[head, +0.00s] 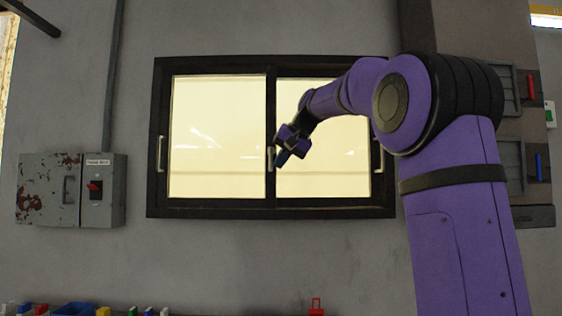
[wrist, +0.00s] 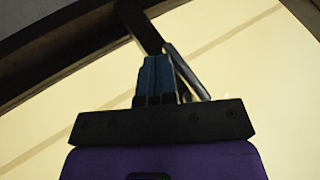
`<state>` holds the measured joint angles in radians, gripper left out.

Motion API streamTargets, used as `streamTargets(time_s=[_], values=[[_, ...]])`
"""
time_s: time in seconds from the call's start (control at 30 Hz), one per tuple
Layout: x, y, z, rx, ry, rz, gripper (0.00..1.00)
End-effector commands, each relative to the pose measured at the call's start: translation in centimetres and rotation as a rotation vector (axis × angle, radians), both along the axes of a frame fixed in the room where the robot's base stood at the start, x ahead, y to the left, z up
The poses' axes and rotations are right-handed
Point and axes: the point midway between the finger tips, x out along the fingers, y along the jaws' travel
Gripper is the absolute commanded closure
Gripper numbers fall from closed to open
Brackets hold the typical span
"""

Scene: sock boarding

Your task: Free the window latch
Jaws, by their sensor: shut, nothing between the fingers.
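The dark-framed sliding window (head: 210,208) is on the wall, with two bright panes. A small light-grey latch piece (head: 270,158) shows on its middle upright, partly beside my gripper. My gripper (head: 280,161) is in front of the middle upright, with its blue fingers pointing down and left, close to the latch piece. In the wrist view the fingers (wrist: 157,62) are together and nothing shows between them. A dark bar (wrist: 140,27) lies just beyond their tips and a thin grey lever (wrist: 186,70) slants beside them on the right. I cannot tell whether they touch.
Pale vertical handles sit at the window's left edge (head: 160,153) and right edge (head: 378,157). A grey electrical box (head: 48,190) with a red switch (head: 94,186) is on the wall at left. Wall racks (head: 511,165) stand behind my arm at right. Small coloured items line the bottom left.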

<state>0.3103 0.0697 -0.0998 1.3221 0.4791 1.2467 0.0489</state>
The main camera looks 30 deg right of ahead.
Motion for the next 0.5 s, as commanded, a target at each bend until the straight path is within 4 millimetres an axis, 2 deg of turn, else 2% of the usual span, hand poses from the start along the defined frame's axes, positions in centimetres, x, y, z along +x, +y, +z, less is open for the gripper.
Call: streamTargets(time_s=[0.5], values=[[0.12, 0.24, -0.32, 0.090, -0.058, -0.001, 1.00]])
